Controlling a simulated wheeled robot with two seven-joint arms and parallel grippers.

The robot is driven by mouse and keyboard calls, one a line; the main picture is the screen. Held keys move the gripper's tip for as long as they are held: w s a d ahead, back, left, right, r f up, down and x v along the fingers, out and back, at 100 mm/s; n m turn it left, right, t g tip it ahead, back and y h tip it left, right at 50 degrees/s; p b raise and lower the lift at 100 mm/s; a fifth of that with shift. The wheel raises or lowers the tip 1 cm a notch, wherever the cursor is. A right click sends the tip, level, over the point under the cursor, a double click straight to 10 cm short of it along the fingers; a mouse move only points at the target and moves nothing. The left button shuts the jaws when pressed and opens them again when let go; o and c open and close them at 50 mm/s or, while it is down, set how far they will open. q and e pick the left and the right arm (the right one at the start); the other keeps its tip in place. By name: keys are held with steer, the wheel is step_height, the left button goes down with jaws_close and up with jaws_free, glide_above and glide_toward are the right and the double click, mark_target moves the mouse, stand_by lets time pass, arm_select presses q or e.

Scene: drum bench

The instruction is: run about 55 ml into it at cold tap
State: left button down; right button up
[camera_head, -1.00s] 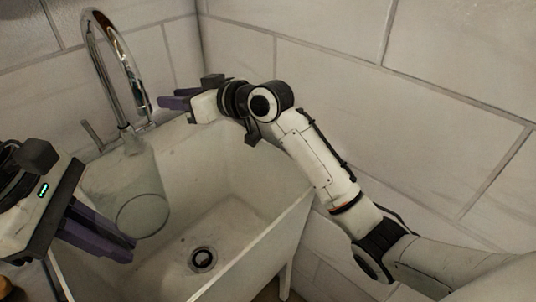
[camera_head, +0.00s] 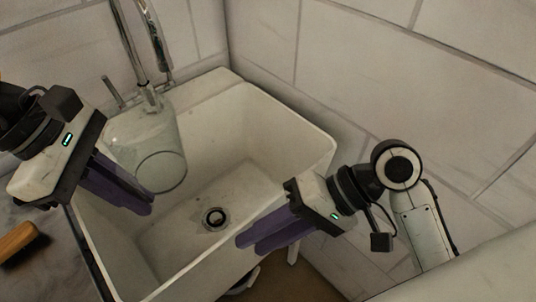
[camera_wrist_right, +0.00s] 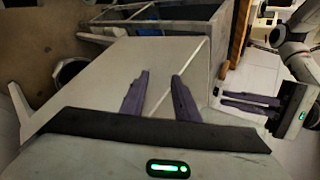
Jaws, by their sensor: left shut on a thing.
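A clear glass (camera_head: 150,140) is over the left part of the white sink (camera_head: 262,150), just below the chrome tap (camera_head: 132,45). My left gripper (camera_head: 135,198) is shut on the glass at its left side; the exact contact is hard to see. No water level shows clearly in it, and I cannot make out a stream. The thin tap lever (camera_head: 113,92) stands left of the spout. My right gripper (camera_head: 255,240) is empty over the sink's front right rim. In the right wrist view its fingers (camera_wrist_right: 160,95) are apart. That view also shows my left gripper (camera_wrist_right: 262,104).
The drain (camera_head: 214,218) is in the sink floor. Tiled walls (camera_head: 360,70) close in behind and to the right. A wooden-handled item (camera_head: 18,240) lies on the grey counter (camera_head: 50,262) at the left.

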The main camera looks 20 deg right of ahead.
mark_target(117, 173)
arm_select(q)
steer(key=shift+r, duration=3)
arm_select(e)
steer(key=d+f+n+t+h, duration=0.2)
steer(key=d+f+t+h, duration=0.1)
steer(key=f, duration=0.9)
steer(key=d+f+n+t+h, duration=0.2)
steer(key=d+f+t+h, duration=0.2)
steer(key=f, duration=0.9)
steer(key=shift+s+d+f+n+h, duration=0.3)
steer(key=shift+s+d+h, duration=0.2)
steer(key=shift+d, duration=0.3)
steer(key=shift+r, duration=0.1)
